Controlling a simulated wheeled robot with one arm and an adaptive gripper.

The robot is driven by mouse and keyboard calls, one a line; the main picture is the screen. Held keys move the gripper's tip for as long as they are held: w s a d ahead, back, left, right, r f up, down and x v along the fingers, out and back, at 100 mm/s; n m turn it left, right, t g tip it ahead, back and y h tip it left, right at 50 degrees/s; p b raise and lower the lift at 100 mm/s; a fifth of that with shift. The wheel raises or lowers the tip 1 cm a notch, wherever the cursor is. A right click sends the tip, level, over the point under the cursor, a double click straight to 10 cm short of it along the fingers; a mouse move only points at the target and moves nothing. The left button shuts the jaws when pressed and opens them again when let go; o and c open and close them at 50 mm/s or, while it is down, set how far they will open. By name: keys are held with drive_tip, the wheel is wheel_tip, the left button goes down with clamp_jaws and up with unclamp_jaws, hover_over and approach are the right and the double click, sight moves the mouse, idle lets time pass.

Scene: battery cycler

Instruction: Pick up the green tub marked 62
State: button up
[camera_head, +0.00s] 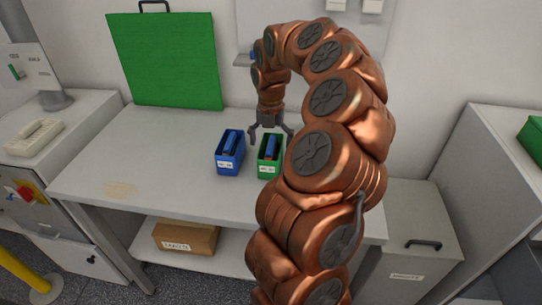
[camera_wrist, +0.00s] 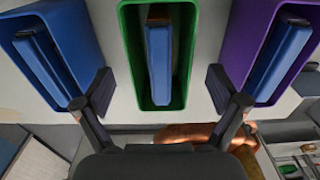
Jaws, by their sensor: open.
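The green tub (camera_head: 268,170) stands on the grey table, partly beside my arm, with a blue block inside it. A white label shows on its front, too small to read. In the wrist view the green tub (camera_wrist: 184,98) is at top centre, between and beyond my fingertips, its blue block (camera_wrist: 159,60) standing inside. My gripper (camera_head: 271,133) is open and empty, pointing down just behind and above the tub. In the wrist view my gripper's fingers (camera_wrist: 160,90) are spread wide, one on either side of the tub.
A blue tub (camera_head: 230,163) stands close left of the green one. A purple tub (camera_wrist: 241,40) is close on the right in the wrist view, hidden behind my arm in the head view. A green panel (camera_head: 165,62) stands at the back. The table's left part (camera_head: 120,160) is clear.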

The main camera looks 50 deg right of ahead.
drive_tip(key=shift+f, duration=1.1)
drive_tip(key=c, duration=1.5)
drive_tip(key=shift+c, duration=0.2)
